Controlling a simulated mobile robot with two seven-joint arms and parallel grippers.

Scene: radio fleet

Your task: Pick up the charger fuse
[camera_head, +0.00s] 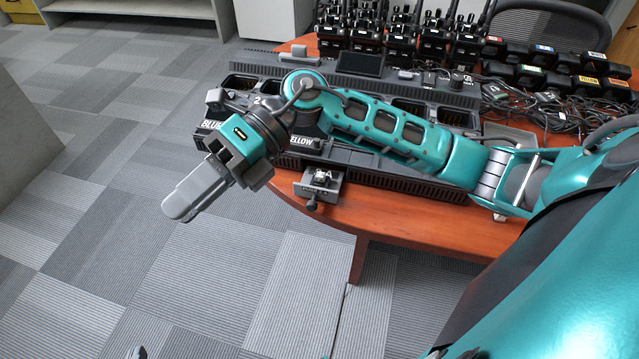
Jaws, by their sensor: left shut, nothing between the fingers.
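A small grey drawer-like holder (318,190) with a round knob sticks out at the front of the charger (385,179), near the table edge. A small pale, shiny piece (321,175) sits in it and looks like the charger fuse, but it is too small to be sure. My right gripper (190,200) is out over the floor, left of the holder and apart from it. Its fingers are seen from the side, so their gap is hidden. Only a tip of my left gripper (138,352) shows at the bottom edge, shut and empty, far from the holder.
The wooden table (410,228) carries the long dark charger and several upright radios (400,40). Labelled battery packs (545,72) and tangled cables (525,105) lie at the right. My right forearm crosses above the charger. The carpet (110,240) at the left is clear.

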